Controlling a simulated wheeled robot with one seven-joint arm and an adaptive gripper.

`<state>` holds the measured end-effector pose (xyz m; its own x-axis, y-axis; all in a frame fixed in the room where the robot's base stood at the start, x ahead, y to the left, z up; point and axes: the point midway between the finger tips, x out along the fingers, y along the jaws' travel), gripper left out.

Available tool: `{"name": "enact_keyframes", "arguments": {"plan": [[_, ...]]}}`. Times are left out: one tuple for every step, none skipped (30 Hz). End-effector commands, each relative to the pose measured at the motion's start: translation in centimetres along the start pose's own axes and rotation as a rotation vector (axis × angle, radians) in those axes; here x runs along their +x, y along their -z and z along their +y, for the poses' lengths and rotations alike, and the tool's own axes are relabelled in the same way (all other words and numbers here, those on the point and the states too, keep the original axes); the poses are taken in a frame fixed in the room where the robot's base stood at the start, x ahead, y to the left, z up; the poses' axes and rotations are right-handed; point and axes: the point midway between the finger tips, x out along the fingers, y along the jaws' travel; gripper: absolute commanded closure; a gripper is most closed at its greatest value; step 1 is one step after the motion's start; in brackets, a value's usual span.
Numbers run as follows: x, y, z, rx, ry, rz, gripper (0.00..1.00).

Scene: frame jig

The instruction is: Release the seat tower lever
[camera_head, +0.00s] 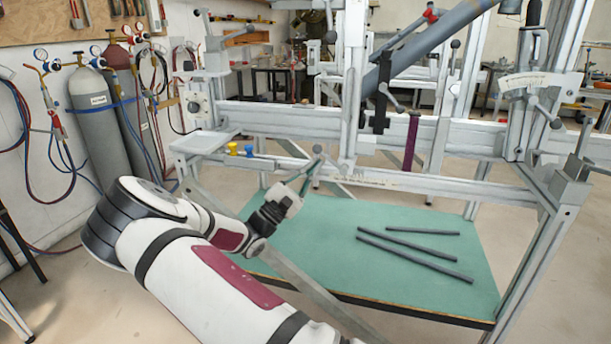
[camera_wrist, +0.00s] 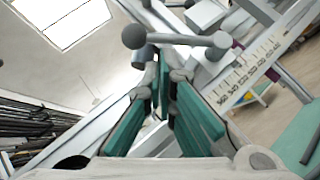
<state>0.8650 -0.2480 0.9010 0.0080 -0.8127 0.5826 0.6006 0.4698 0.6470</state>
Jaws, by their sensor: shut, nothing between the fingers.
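A grey lever with a round knob (camera_head: 317,149) sits on the lower rail at the foot of the central upright. I take it as the seat tower lever, but no label confirms this. My gripper (camera_head: 306,184) is just below the knob. It is shut and empty; its green-padded fingers (camera_wrist: 164,85) point up at the lever. Whether the fingertips touch the lever cannot be told.
A scale rail (camera_wrist: 255,70) runs right of my fingers. The jig's long horizontal beam (camera_head: 270,115) stands behind. A green board (camera_head: 400,215) below carries several dark tubes (camera_head: 415,255). Blue and yellow knobs (camera_head: 240,150) sit left on the rail. Gas cylinders (camera_head: 100,120) stand far left.

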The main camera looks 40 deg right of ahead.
Motion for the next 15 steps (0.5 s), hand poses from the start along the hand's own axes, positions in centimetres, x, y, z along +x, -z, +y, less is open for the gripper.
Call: {"name": "enact_keyframes", "arguments": {"plan": [[0.08,-0.09,0.00,0.000,0.000,0.000,1.00],[0.10,-0.12,0.00,0.000,0.000,0.000,1.00],[0.12,-0.14,-0.01,0.000,0.000,0.000,1.00],[0.12,-0.14,-0.01,0.000,0.000,0.000,1.00],[0.12,-0.14,-0.01,0.000,0.000,0.000,1.00],[0.12,-0.14,-0.01,0.000,0.000,0.000,1.00],[0.12,-0.14,-0.01,0.000,0.000,0.000,1.00],[0.11,-0.13,-0.01,0.000,0.000,0.000,1.00],[0.11,-0.13,-0.01,0.000,0.000,0.000,1.00],[0.12,-0.14,-0.01,0.000,0.001,-0.001,1.00],[0.14,-0.16,0.01,0.001,0.002,-0.001,1.00],[0.21,-0.22,0.05,0.004,0.005,-0.001,1.00],[0.29,-0.30,0.09,0.008,0.010,-0.001,1.00],[0.40,-0.40,0.15,0.013,0.016,-0.001,1.00],[0.58,-0.57,0.23,0.022,0.027,-0.001,1.00]]}}
